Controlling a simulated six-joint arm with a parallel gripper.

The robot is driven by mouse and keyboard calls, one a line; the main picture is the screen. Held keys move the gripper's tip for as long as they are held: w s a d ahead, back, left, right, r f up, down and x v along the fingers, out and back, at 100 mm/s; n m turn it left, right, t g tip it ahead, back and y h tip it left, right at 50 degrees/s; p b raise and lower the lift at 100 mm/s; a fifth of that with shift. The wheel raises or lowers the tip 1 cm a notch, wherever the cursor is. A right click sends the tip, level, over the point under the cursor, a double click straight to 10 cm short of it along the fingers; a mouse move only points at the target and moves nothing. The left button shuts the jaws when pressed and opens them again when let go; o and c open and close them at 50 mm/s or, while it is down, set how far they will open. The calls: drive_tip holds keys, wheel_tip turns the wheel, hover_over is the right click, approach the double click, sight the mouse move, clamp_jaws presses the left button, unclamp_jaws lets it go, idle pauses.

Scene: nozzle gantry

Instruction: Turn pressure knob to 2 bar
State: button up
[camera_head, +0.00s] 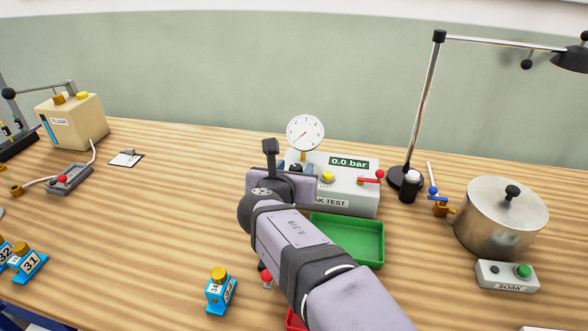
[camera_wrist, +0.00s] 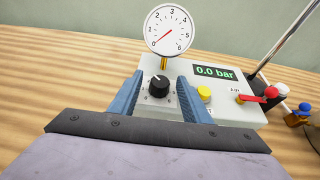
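The pressure knob is a black dial with a white pointer mark. The pointer mark is toward the upper left. My gripper (camera_wrist: 160,88) is open, with one blue finger on each side of the knob; I cannot tell whether either touches it. The round gauge (camera_wrist: 169,29) above has its needle near 0. The display (camera_wrist: 213,71) reads 0.0 bar.
A yellow button (camera_wrist: 204,93) and a red lever (camera_wrist: 255,98) are right of the knob. A green tray (camera_head: 350,238) lies in front of the box. A lamp (camera_head: 420,110) and a pot (camera_head: 500,218) stand to the right. Blue nozzle blocks (camera_head: 220,292) stand front left.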

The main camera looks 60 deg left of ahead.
drive_tip(key=shift+d, duration=0.1)
drive_tip(key=b+v, duration=0.1)
drive_tip(key=v, duration=0.6)
idle(0.4)
drive_tip(key=shift+s, duration=0.1)
